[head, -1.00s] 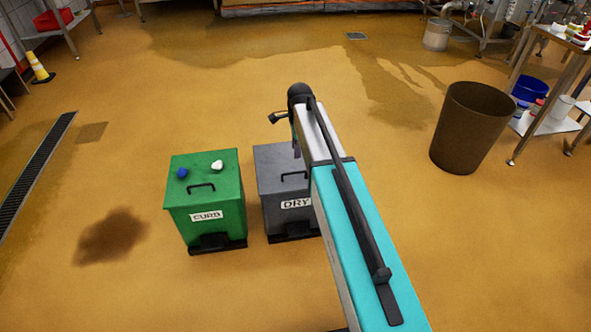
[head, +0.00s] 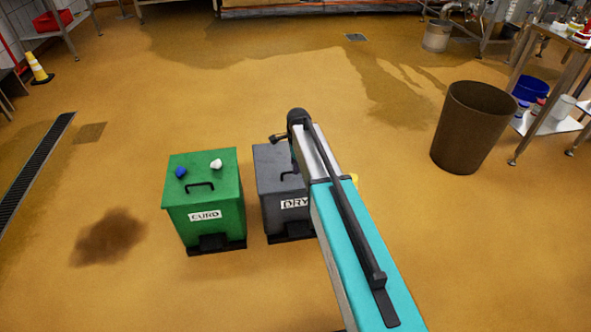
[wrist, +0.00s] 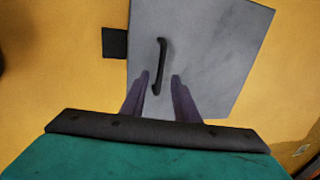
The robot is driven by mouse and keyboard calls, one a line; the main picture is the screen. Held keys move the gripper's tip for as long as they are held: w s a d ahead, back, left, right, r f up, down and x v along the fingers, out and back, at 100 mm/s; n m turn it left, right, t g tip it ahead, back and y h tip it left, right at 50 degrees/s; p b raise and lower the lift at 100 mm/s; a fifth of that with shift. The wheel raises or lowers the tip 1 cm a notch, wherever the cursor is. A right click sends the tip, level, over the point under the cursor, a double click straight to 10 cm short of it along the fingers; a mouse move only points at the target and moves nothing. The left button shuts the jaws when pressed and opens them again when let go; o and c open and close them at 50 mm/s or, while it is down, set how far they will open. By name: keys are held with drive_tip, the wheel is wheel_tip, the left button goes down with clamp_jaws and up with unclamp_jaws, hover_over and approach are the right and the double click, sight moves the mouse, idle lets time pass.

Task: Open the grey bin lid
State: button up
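The grey bin (head: 274,205) with a DRY label stands on the floor, right of the green bin. Its lid (head: 267,163) is down, with a black handle on top (head: 289,174). My arm covers the right part of the bin in the head view. In the wrist view the grey lid (wrist: 210,50) fills the upper middle, and the black bar handle (wrist: 161,60) runs up and down. My gripper (wrist: 160,76) is open, one finger on each side of the handle's lower end in the picture. I cannot tell its height above the handle. The head view hides the fingers.
A green CURD bin (head: 204,205) stands just left of the grey one, with a blue item (head: 180,172) and a white item (head: 216,164) on its lid. A brown barrel (head: 472,128) stands at the right. The floor behind the bins is clear.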

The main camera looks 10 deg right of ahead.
drive_tip(key=shift+w+f, duration=0.25)
drive_tip(key=shift+f, duration=0.95)
clamp_jaws()
